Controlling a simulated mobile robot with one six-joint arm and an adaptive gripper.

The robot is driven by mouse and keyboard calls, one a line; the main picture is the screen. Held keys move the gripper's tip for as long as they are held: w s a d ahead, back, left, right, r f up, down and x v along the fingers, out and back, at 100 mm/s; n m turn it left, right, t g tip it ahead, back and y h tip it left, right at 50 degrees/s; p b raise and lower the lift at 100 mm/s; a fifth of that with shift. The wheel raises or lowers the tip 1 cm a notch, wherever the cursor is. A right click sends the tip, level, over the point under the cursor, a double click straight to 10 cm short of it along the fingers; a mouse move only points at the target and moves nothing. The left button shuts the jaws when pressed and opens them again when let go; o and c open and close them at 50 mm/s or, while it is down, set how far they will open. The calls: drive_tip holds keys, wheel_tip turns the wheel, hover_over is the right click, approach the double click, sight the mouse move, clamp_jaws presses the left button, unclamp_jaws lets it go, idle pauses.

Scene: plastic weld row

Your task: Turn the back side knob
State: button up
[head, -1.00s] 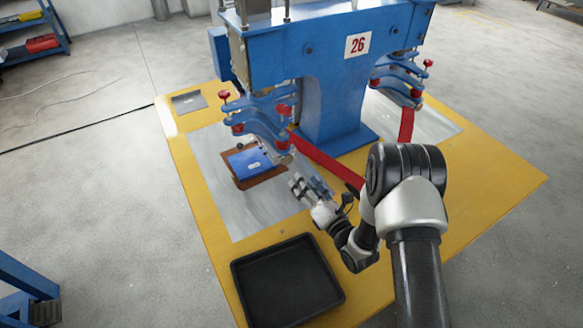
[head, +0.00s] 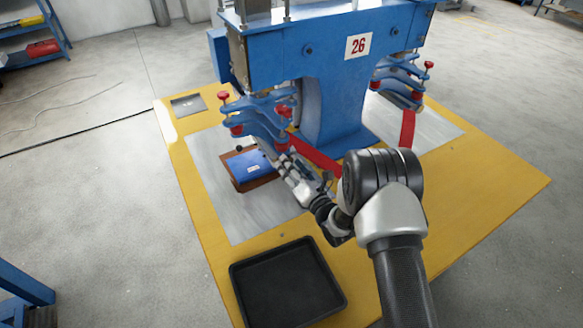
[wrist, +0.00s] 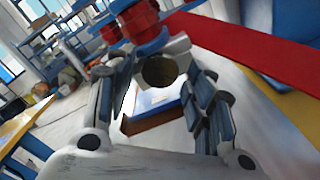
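My gripper (head: 284,166) is just below the front red knobs of the near clamp in the head view. In the wrist view my gripper (wrist: 162,95) is open, its two fingers apart. A dark round end (wrist: 159,70) of a grey cylinder shows between and beyond the fingers; I cannot tell whether they touch it. A small black knob (head: 240,148) shows at the far side of the clamp. Red knobs stand on the blue clamp arms (head: 258,118), one at the back left (head: 224,96) and one at the front (head: 283,111). A large red knob (wrist: 139,20) shows above in the wrist view.
A blue piece (head: 248,163) lies on a brown block under the clamp. A red strip (head: 318,157) runs to the right. The black tray (head: 237,273) is at the front of the yellow table (head: 480,200). A second clamp (head: 398,76) stands to the right.

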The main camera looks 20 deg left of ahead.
drive_tip(key=c, duration=0.8)
drive_tip(key=shift+c, duration=0.2)
drive_tip(key=shift+m, duration=0.4)
drive_tip(key=m, duration=2.3)
